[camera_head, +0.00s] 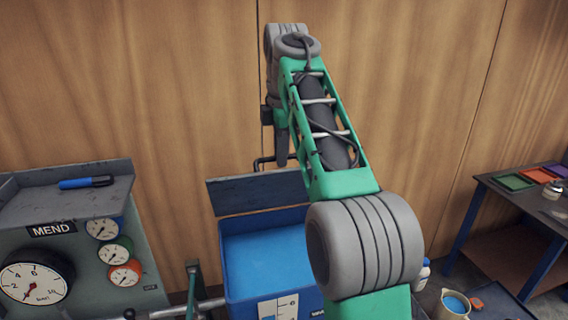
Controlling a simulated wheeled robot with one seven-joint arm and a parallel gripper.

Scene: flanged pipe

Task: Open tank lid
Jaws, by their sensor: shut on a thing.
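The blue tank (229,290) stands at the lower middle, with blue inside it. Its dark grey-blue lid (240,194) is raised and stands up along the tank's back side, so the top of the tank is open. A thin black handle (259,163) shows at the lid's upper edge. My gripper (281,158) is at the far end of my arm, at this handle, and is shut on it. The fingertips are small and dark, and the exact grip is hard to see. My arm covers the right part of the lid and tank.
A grey panel marked MEND with several gauges (35,283) stands at left, with a blue marker (86,183) on its top shelf. A table (500,187) with coloured trays stands at right. A cup (453,305) and a white bottle (422,275) are low right. A wooden wall is behind.

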